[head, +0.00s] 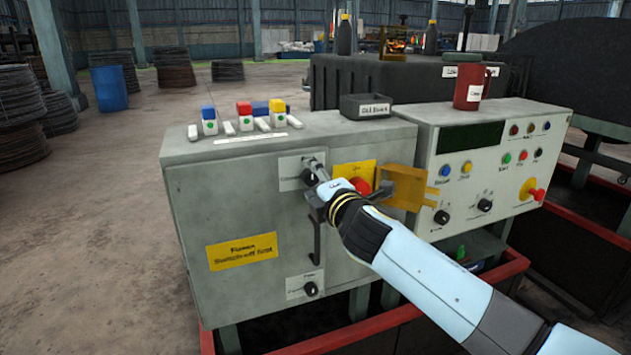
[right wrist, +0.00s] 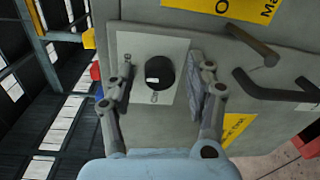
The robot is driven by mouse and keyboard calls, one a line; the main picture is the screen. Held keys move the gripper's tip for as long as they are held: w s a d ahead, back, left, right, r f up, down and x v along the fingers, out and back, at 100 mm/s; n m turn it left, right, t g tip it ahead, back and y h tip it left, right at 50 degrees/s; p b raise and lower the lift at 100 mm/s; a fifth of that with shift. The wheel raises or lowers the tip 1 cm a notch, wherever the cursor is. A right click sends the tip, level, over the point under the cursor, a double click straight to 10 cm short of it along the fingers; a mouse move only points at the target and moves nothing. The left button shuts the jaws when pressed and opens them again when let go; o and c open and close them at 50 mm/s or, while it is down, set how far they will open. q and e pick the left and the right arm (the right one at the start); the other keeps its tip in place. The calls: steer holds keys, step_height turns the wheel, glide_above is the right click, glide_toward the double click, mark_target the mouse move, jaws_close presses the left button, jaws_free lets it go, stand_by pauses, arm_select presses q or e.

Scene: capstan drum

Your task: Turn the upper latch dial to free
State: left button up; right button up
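The upper latch dial is a round black knob on a white plate on the grey cabinet's front. In the right wrist view the dial (right wrist: 160,73) sits near the middle, with a small white mark on its face. Its label plate (head: 290,172) shows in the head view, where the knob is mostly hidden by my gripper. My right gripper (head: 316,178) is at the plate. In the right wrist view its fingers (right wrist: 160,85) are spread on either side of the dial, with visible gaps, so it is open. My left gripper is not in view.
A dark door handle (head: 315,240) and a lower dial (head: 311,289) are on the cabinet front below. A red button (head: 359,186) with a yellow hinged guard (head: 405,187) is close to the right of my gripper. A control panel (head: 480,170) stands further right.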

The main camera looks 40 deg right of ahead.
steer(key=v, duration=1.2)
steer(key=shift+f, duration=0.1)
